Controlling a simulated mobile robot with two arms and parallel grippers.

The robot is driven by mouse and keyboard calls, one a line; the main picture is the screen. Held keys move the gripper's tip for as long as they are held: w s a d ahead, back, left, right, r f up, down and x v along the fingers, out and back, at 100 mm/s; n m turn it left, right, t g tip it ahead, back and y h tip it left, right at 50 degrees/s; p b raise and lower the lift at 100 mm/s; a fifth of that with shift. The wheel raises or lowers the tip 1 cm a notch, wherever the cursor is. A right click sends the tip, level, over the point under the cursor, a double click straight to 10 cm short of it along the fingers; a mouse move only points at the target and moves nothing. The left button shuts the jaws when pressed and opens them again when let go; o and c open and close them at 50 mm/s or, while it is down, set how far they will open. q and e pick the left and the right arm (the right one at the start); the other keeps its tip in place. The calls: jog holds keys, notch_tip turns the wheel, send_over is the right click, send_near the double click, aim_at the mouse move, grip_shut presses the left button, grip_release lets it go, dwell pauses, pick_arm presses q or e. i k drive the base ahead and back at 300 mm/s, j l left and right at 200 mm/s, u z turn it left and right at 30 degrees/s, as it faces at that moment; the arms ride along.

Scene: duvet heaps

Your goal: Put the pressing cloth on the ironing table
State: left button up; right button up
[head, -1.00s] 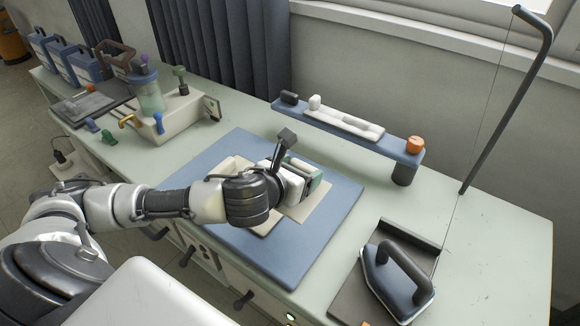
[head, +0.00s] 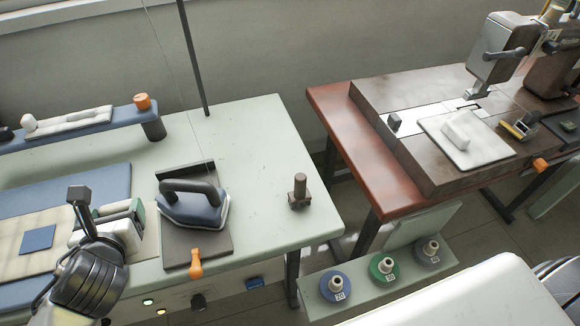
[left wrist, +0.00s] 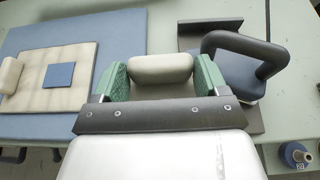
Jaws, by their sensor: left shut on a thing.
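My left gripper (head: 105,225) is shut on a cream block, which shows between its green finger pads in the left wrist view (left wrist: 160,68). It is at the right edge of the blue pad (head: 100,180) on the pale green ironing table (head: 265,125). A cream cloth with a blue patch (head: 38,237) lies on that pad; my gripper hides its right side in the head view. A flat white cloth or pad with a white block on top (head: 475,155) lies on the brown sewing table; I cannot tell if it is the pressing cloth. My right gripper is not in view.
An iron (head: 193,203) stands on a dark mat (head: 170,245) right of my left gripper. A brown peg (head: 299,190) stands near the table's right end. A gap separates it from the sewing table (head: 350,135). Numbered spools (head: 383,267) stand low between them.

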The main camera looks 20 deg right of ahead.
aim_at(266, 157)
jog(key=l+z, duration=0.15)
jog(key=l, duration=0.35)
jog(key=i+l+z, duration=0.1)
jog(key=l, duration=0.4)
jog(key=l+z, duration=0.15)
jog(key=l, duration=0.35)
jog(key=i, duration=0.3)
jog(key=l+z, duration=0.05)
